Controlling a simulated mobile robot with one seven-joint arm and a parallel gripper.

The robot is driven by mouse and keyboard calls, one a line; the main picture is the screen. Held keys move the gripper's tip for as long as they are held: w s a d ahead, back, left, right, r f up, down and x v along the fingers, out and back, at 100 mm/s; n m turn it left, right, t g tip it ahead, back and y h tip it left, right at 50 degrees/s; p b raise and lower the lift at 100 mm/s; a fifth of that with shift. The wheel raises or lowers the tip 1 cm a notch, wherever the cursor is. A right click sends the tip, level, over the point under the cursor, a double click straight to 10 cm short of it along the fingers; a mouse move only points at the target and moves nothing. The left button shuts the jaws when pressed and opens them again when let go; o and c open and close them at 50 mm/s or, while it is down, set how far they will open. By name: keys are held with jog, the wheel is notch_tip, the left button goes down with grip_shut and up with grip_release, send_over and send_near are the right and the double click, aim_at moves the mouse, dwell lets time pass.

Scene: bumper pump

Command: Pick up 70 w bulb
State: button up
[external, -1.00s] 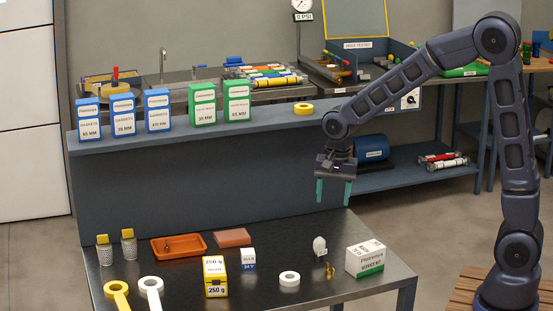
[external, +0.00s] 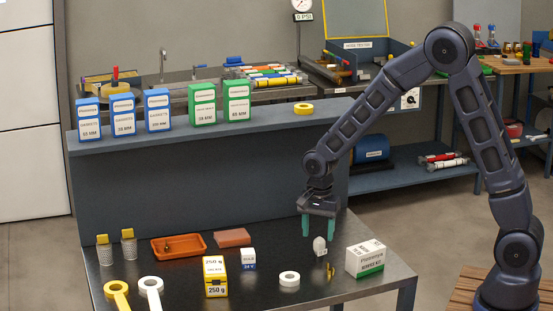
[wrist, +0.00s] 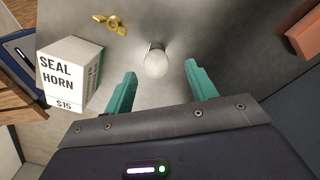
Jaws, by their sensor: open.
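The bulb (external: 319,246) is a small white rounded bulb standing on the dark metal table (external: 200,290), left of a white and green box. In the wrist view the bulb (wrist: 156,62) shows ahead of and between my two teal fingertips, with clear space around it. My gripper (external: 318,228) is open and empty, pointing down just above and behind the bulb. In the wrist view my gripper (wrist: 160,80) has its fingers apart on either side of the bulb's line. Any marking on the bulb is too small to read.
The white and green box (external: 365,258) stands close to the bulb's right. A small brass fitting (external: 329,270) lies in front of it. A white tape roll (external: 289,279) lies to the left. A raised shelf panel (external: 200,185) stands behind the table.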

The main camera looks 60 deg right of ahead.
aim_at(320, 238)
jog(key=shift+s+f, duration=0.15)
jog(key=shift+f, duration=1.15)
jog(key=shift+s+f, duration=0.1)
jog(key=shift+f, duration=1.15)
jog(key=c, duration=1.1)
jog(key=shift+o, duration=0.2)
jog(key=shift+r, duration=0.15)
